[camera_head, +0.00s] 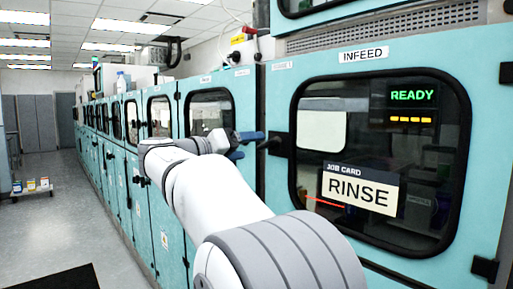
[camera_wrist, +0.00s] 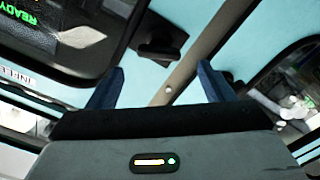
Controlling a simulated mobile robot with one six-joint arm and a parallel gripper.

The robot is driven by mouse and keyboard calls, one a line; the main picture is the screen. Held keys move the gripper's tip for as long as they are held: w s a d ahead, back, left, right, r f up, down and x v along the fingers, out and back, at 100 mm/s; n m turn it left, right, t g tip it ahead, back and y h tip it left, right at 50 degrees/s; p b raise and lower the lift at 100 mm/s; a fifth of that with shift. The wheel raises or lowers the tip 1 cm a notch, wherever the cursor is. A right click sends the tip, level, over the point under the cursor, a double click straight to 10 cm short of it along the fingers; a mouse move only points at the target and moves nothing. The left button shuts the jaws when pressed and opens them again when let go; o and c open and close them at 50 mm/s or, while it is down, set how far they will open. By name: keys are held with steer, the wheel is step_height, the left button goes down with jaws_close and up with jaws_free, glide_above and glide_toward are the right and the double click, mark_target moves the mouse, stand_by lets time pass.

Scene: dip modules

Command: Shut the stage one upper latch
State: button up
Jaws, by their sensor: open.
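A black latch (camera_head: 278,144) sits at the left edge of the teal infeed door (camera_head: 490,130), beside the upright seam to the neighbouring cabinet. In the wrist view the black latch (camera_wrist: 162,46) shows just beyond my fingertips, on the teal face beside the seam. I cannot tell from these frames whether it is fully turned. My gripper (camera_head: 246,143) has blue fingers, spread apart with nothing between them. In the wrist view my gripper (camera_wrist: 160,80) points at the seam, and a second black fitting (camera_wrist: 229,77) is partly hidden behind the right finger.
The infeed door has a dark window with a RINSE job card (camera_head: 360,187) and a READY display (camera_head: 412,96). A row of teal cabinets (camera_head: 115,150) runs away to the left. The aisle floor (camera_head: 60,225) is mostly free, with a low rack of bottles (camera_head: 31,187) at the far left.

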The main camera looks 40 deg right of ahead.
steer(key=shift+a, duration=0.5)
